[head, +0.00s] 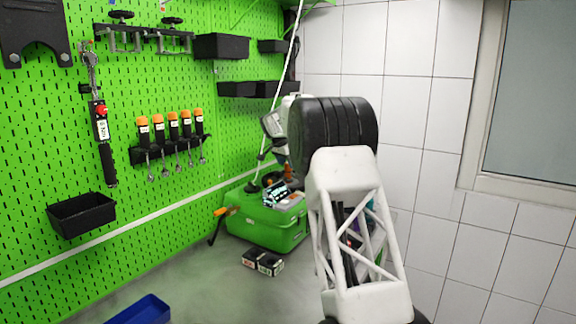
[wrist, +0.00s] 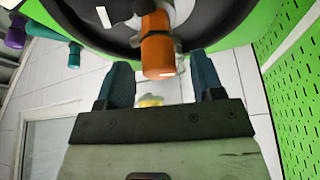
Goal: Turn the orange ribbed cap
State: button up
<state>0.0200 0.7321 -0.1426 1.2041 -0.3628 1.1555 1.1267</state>
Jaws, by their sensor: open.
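The orange ribbed cap (wrist: 158,48) hangs at the top middle of the wrist view, on a fitting at the edge of a dark round part (wrist: 100,25). My gripper (wrist: 161,68) is open, its two dark fingers pointing toward the cap. The cap appears between the fingertips, with a gap visible on both sides. The wrist view does not settle how far the cap is in depth. In the head view my own arm blocks the middle, and my gripper cannot be made out. A small orange piece (head: 288,172) shows beside my arm; I cannot tell whether it is the cap.
Purple (wrist: 15,35) and teal (wrist: 74,55) caps sit to the left in the wrist view. In the head view a green case (head: 262,228) stands by the green pegboard (head: 235,110), with small dark boxes (head: 262,262) before it. A blue bin (head: 145,311) lies front left.

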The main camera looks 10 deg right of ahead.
jog(key=shift+w+d+f, duration=0.1)
jog(key=shift+d+f, duration=0.1)
jog(key=shift+f, duration=0.3)
jog(key=shift+c, duration=0.2)
jog(key=c, duration=0.9)
jog(key=shift+n, duration=0.3)
jog(key=shift+n+t+y, duration=0.3)
jog(key=shift+n+t, duration=0.1)
jog(key=shift+n, duration=0.6)
jog(key=shift+n+t+y, duration=0.3)
jog(key=shift+n+y, duration=0.3)
jog(key=shift+n, duration=0.9)
